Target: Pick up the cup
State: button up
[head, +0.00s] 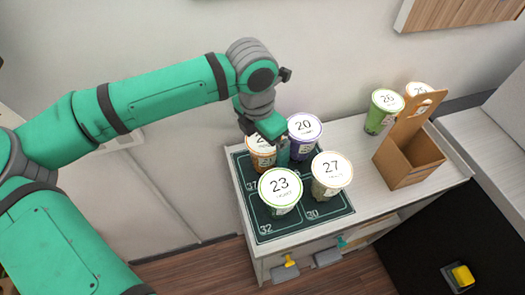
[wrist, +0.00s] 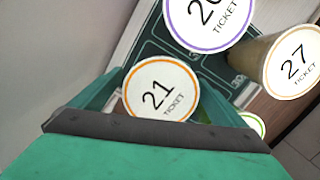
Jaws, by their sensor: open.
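The cup labelled 21 (wrist: 160,90), with an orange-rimmed lid, stands upright on a dark numbered mat (head: 263,231). In the head view this orange-rimmed cup (head: 259,157) is partly hidden by my gripper (head: 268,143). My gripper is open, pointing down at this cup. In the wrist view its green fingers show on the left and right of the lid, with the cup between them; I cannot tell whether they touch it. Cup 20 (head: 304,128) with a purple rim, cup 27 (head: 331,172) and green-rimmed cup 23 (head: 280,188) stand close by.
A brown cardboard carrier (head: 408,160) with a handle stands to the right on the white counter (head: 367,205). A green cup (head: 382,112) and an orange-rimmed cup (head: 419,90) stand behind it. A wall rises behind the counter. The counter between mat and carrier is clear.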

jog(key=shift+d+f, duration=0.15)
jog(key=shift+f, duration=0.6)
jog(key=shift+c, duration=0.7)
jog(key=c, duration=1.4)
jog(key=shift+r, duration=0.1)
